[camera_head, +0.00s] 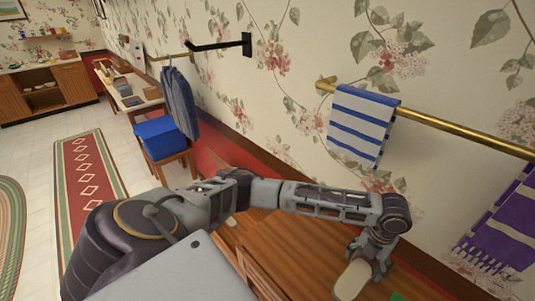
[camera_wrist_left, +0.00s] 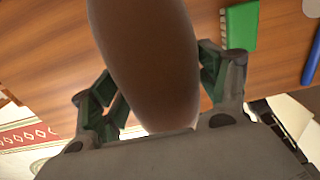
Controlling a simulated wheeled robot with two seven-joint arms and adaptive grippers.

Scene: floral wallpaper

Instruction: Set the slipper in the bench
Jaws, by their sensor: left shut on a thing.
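The slipper (camera_head: 352,281) shows as a pale, rounded, elongated shape at the bottom right of the head view. In the left wrist view the slipper (camera_wrist_left: 150,55) is a large brown shape, close to the camera. My left gripper (camera_head: 372,259) is shut on it; its green fingers (camera_wrist_left: 160,88) lie on both sides of the slipper. The brown wooden bench (camera_head: 300,240) lies below, and its surface also shows in the left wrist view (camera_wrist_left: 55,50). I cannot tell whether the slipper touches the bench. My right gripper is not in view.
A green block (camera_wrist_left: 240,27) and a blue item (camera_wrist_left: 313,50) lie on the wood right of the slipper. A small pale object (camera_head: 231,222) is partly hidden behind my arm. A brass rail (camera_head: 440,124) with a striped towel (camera_head: 362,125) runs along the wall above.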

